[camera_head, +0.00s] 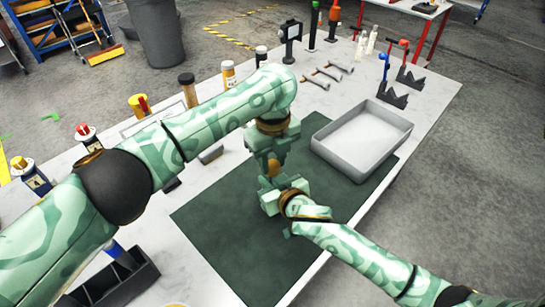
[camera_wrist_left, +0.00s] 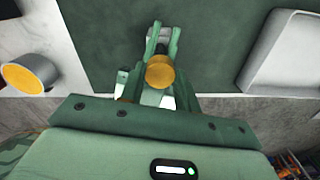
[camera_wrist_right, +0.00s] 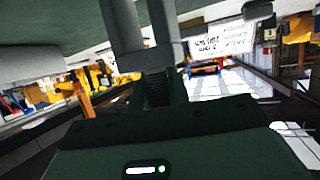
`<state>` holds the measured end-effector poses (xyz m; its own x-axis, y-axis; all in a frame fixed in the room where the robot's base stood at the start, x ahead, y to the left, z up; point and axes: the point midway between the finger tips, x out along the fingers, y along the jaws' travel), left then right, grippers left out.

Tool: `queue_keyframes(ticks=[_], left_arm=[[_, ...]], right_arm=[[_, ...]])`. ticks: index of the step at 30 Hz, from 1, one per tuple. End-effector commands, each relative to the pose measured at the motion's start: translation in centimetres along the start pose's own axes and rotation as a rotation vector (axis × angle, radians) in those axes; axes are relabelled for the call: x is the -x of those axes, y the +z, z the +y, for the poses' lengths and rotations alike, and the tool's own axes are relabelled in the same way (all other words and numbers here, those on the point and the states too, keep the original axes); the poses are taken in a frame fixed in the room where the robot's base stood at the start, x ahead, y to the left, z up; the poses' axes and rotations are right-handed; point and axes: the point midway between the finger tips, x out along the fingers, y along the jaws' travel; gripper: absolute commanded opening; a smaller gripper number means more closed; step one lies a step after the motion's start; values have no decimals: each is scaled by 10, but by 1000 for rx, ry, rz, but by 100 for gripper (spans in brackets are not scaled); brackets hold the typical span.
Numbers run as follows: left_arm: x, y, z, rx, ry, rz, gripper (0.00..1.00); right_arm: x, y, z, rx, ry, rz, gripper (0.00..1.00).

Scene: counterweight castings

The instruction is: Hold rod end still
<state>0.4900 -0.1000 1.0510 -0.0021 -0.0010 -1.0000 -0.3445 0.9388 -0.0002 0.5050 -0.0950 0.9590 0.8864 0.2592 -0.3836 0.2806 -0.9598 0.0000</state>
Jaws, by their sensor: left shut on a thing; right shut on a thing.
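My left gripper (camera_head: 266,158) comes down from above over the green mat. In the left wrist view its fingers (camera_wrist_left: 163,42) are shut on a round yellow-orange piece (camera_wrist_left: 160,72), seen end-on. In the head view a brass-coloured bit of it (camera_head: 272,169) shows between the two grippers. My right gripper (camera_head: 276,194) is just below and in front of the left one, very close to it. In the right wrist view a grey rod-like part with a dark ribbed section (camera_wrist_right: 157,88) is at its fingers. The rod end itself is mostly hidden by both grippers.
The green mat (camera_head: 225,240) is clear around the grippers. A grey tray (camera_head: 335,160) stands just right of them. A black bin (camera_head: 120,275) is at the front left. Dark notched stands (camera_head: 392,96) are at the far right.

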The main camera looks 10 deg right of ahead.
Motion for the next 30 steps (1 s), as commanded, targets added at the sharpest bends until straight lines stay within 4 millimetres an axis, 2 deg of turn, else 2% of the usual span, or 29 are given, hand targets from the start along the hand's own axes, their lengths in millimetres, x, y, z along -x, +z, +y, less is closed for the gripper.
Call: queue_keyframes(ticks=[30], left_arm=[[-11, 0, 0, -18, 0, 0, 10]], right_arm=[[0, 0, 0, 0, 1, -1, 0]])
